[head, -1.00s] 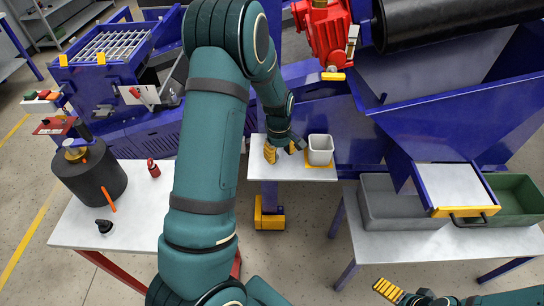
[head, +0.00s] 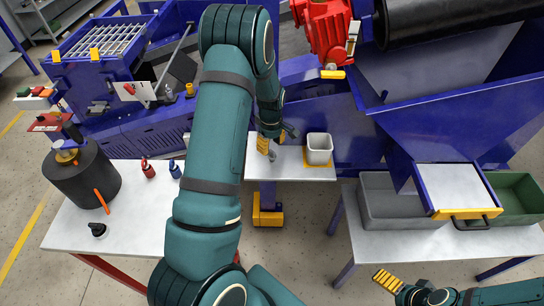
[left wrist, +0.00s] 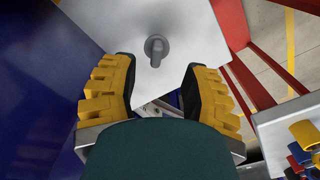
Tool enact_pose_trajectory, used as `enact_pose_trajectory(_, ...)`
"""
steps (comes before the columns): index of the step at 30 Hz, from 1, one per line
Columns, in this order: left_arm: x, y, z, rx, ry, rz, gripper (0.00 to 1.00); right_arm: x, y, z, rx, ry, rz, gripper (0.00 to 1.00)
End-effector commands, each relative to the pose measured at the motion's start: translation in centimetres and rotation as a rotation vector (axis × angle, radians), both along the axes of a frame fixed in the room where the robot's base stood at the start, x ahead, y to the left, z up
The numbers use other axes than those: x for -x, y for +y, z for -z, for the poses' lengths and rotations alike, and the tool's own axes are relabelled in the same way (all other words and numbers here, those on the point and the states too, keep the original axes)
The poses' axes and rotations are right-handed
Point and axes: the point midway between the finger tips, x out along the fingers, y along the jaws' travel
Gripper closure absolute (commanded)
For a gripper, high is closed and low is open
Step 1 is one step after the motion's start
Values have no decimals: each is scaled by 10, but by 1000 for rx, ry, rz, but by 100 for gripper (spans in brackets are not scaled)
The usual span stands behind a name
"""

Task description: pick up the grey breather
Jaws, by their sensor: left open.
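The grey breather (left wrist: 156,47) stands on the small white table, seen from above in the left wrist view as a round cap with a short stem. In the head view the breather (head: 272,156) is a small grey shape just beside the fingers, partly hidden. My left gripper (head: 275,143) is over that table, fingers pointing down. In the left wrist view my left gripper (left wrist: 160,75) is open and empty, with the breather ahead of and between its yellow-backed fingers, apart from both. My right gripper (head: 388,284) is at the bottom edge, its jaw opening unclear.
A white square cup (head: 319,149) on a yellow mat stands right of my left gripper. The left table (head: 140,225) holds a black tank (head: 82,180), a red fitting (head: 148,169), a blue fitting (head: 175,169) and a black fitting (head: 97,230). Blue machine panels rise behind.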

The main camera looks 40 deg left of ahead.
Motion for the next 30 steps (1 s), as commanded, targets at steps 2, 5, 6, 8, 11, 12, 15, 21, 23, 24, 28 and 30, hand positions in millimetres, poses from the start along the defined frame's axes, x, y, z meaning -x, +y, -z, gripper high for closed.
enact_pose_trajectory(2, -1, -1, 12, 1, 2, 0, 54, 1, 0, 2, 0, 1, -1, 0)
enact_pose_trajectory(5, -3, -1, 28, 1, 3, 0, 54, 1, 0, 4, 0, 2, -2, 0)
enact_pose_trajectory(6, -3, -1, 34, 0, 2, 0, 54, 1, 0, 5, 0, 3, -2, 0)
enact_pose_trajectory(8, -3, -2, 40, 1, 3, 0, 54, 2, 0, 5, -1, 3, -2, 0)
enact_pose_trajectory(11, -3, -2, 43, 0, 0, 0, 54, 2, 0, 5, -1, 4, -4, 0)
enact_pose_trajectory(12, -4, -2, 43, 0, 0, 0, 54, 2, 0, 5, -1, 4, -4, 0)
enact_pose_trajectory(15, -4, -2, 43, 0, 0, 1, 54, 2, 0, 5, -1, 4, -4, 0)
enact_pose_trajectory(21, -3, -2, 43, 0, 0, 0, 100, 2, 0, 5, -1, 4, -4, 0)
enact_pose_trajectory(23, -3, -2, 43, 0, 0, 0, 100, 2, 0, 5, -1, 3, -3, 0)
enact_pose_trajectory(24, -3, -2, 43, 0, 0, 0, 100, 2, 0, 5, -1, 3, -3, 0)
enact_pose_trajectory(28, -3, -2, 43, 0, 1, 0, 100, 2, 0, 5, -1, 3, -2, 0)
enact_pose_trajectory(30, -3, -2, 43, 0, 1, 0, 100, 2, 0, 5, 0, 3, -2, 0)
